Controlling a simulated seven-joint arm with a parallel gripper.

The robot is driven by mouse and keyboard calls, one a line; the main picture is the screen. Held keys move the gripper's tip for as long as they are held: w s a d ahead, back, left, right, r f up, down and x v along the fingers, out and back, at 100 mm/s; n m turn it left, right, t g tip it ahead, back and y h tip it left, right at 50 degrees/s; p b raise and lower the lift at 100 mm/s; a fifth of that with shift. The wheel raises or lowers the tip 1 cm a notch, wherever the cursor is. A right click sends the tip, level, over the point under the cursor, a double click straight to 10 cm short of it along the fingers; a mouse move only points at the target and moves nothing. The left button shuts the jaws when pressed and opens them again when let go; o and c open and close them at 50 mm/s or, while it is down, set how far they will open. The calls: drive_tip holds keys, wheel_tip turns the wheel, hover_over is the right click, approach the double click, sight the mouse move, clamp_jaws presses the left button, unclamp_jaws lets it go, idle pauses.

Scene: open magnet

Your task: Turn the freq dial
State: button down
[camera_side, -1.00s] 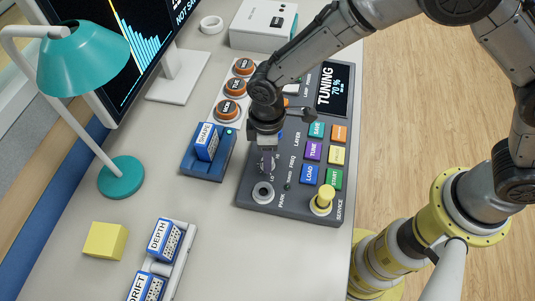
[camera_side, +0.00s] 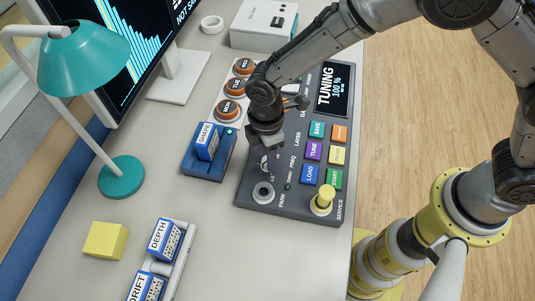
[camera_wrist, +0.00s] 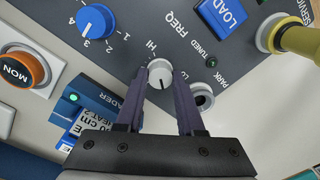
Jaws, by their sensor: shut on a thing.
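The freq dial (camera_wrist: 160,74) is a small light-grey knob with a dark pointer line, marked HI and LO beside it on the dark console (camera_side: 250,195). In the wrist view the dial sits between the two dark fingers of my gripper (camera_wrist: 161,88), which is shut on it. In the side view my gripper (camera_side: 266,158) comes down over the console and mostly hides the dial. The console display (camera_side: 327,88) reads TUNING 100 %. The small TUNED lamp (camera_wrist: 211,62) looks dark.
A blue knob (camera_wrist: 95,21), a LOAD button (camera_wrist: 222,10), the PARK socket (camera_side: 263,192) and a yellow plunger (camera_side: 322,199) are close to the dial. A blue reader (camera_side: 208,165) holding the SHAPE cartridge (camera_side: 208,141) stands left of the console.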

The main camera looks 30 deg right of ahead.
drive_tip(key=c, duration=0.5)
unclamp_jaws()
drive_tip(key=r, duration=1.4)
drive_tip(key=shift+w, duration=0.25)
